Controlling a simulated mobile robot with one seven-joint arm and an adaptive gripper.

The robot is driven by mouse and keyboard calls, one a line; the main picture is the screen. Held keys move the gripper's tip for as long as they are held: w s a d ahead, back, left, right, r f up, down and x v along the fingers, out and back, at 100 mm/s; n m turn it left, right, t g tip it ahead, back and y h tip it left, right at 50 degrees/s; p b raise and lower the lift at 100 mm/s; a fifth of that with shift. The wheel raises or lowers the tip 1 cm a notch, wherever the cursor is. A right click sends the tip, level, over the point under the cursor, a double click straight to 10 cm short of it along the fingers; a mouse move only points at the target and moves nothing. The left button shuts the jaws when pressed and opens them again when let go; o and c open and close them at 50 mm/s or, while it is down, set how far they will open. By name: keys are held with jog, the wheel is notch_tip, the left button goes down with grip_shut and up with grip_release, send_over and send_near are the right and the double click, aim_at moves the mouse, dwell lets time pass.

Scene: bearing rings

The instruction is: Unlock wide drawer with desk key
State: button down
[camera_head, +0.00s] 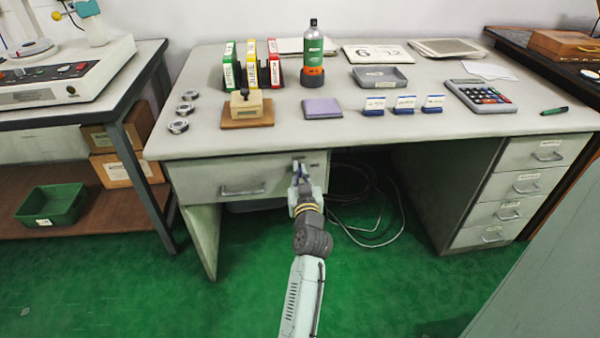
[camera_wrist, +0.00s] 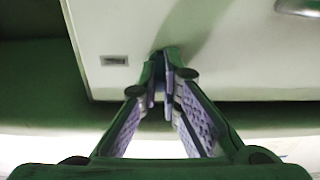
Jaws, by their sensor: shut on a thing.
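The wide drawer (camera_head: 220,178) is a pale grey front under the left part of the desk, and it looks shut. Its metal handle (camera_head: 242,190) also shows at the top right of the wrist view (camera_wrist: 298,7). My gripper (camera_head: 298,174) is at the drawer front's right part, pointing at it. In the wrist view, my gripper (camera_wrist: 166,80) has its fingertips close together against or very near the drawer front. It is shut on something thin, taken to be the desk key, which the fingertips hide. The lock is hidden behind the fingertips too.
The desk top (camera_head: 350,140) above carries binders, a bottle (camera_head: 312,50), a calculator (camera_head: 482,95) and a wooden block with a stamp-like piece (camera_head: 247,108). Cables (camera_head: 365,205) lie beneath the desk. A drawer stack (camera_head: 515,190) stands right. Green floor in front is clear.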

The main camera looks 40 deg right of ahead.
jog(key=shift+m, duration=0.3)
jog(key=m+p, duration=0.1)
jog(key=m, duration=0.3)
jog(key=shift+s+d+m, duration=0.1)
jog(key=shift+m, duration=0.2)
jog(key=shift+s+d+f+m+p, duration=0.15)
jog(key=shift+m+p, duration=1.05)
jog(key=shift+m, duration=1.95)
jog(key=shift+w+d+f+m+p, duration=0.15)
jog(key=shift+m+p, duration=1.05)
jog(key=shift+m, duration=1.95)
jog(key=shift+s+a, duration=0.1)
jog(key=c, duration=1.8)
grip_release()
